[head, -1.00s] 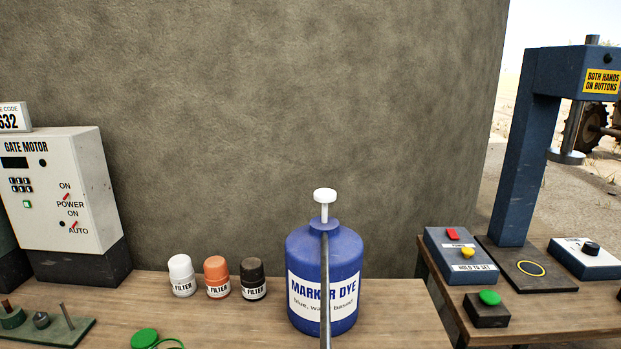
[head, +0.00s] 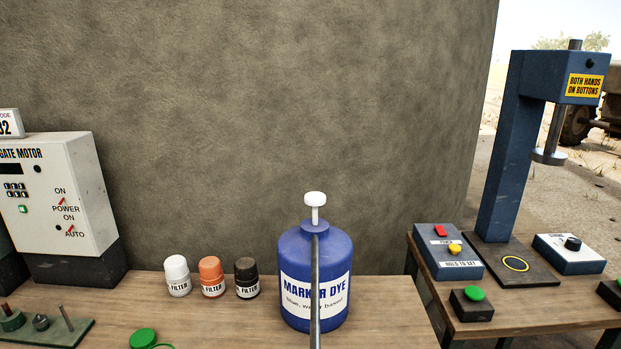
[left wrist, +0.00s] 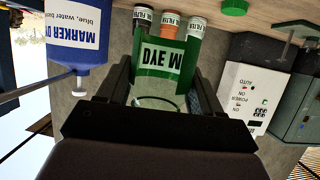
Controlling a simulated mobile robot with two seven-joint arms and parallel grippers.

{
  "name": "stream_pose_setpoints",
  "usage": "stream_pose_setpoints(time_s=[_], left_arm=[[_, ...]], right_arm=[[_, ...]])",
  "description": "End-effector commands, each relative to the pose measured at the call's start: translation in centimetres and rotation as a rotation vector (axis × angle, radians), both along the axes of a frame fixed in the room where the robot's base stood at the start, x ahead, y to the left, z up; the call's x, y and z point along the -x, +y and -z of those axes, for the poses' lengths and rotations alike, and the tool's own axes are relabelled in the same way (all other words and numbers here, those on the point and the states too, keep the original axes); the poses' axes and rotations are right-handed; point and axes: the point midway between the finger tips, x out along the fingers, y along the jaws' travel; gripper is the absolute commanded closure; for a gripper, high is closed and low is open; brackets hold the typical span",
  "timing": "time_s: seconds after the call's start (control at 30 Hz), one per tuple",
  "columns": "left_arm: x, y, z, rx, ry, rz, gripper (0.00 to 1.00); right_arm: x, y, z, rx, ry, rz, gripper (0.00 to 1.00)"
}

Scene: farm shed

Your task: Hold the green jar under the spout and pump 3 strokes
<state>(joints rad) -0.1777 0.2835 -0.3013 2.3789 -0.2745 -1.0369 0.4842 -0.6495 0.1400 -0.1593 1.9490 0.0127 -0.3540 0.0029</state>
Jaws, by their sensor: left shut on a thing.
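The green jar (left wrist: 165,58), marked "DYE M", is between the fingers of my left gripper (left wrist: 162,80) in the left wrist view. The gripper is shut on it. In the head view only a bit of green rim (head: 163,347) shows at the bottom edge, beside a green cap (head: 143,338). The blue Marker Dye jug (head: 302,262) stands on the bench with its white pump head (head: 315,199) raised. A long grey spout (head: 315,300) runs from its neck towards me. The jar is apart from the jug in the left wrist view. My right gripper is in neither view.
White (head: 177,276), orange (head: 212,277) and black (head: 246,278) filter bottles stand left of the jug. A gate motor box (head: 75,205) is further left. A press (head: 505,150) and button boxes stand on a table at right. The bench (head: 390,310) is bare right of the jug.

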Motion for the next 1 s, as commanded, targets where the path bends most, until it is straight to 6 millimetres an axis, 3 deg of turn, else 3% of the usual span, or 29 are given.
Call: stream_pose_setpoints(time_s=[0.03,0.13,0.7,0.87,1.0], left_arm=[[0.0,0.0,-1.3,0.001,0.000,0.000,0.65],[0.0,0.0,-1.8,0.000,0.000,0.000,0.65],[0.1,-0.2,-1.4,0.001,0.001,0.012,0.65],[0.8,-2.3,0.0,0.000,0.006,0.125,0.65],[2.3,-5.6,1.9,0.002,0.004,0.313,0.65]], right_arm=[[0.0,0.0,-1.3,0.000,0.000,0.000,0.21],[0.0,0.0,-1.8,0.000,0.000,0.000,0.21],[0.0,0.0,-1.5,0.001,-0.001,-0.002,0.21],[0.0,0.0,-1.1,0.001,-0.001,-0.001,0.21],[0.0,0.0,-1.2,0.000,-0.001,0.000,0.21]])
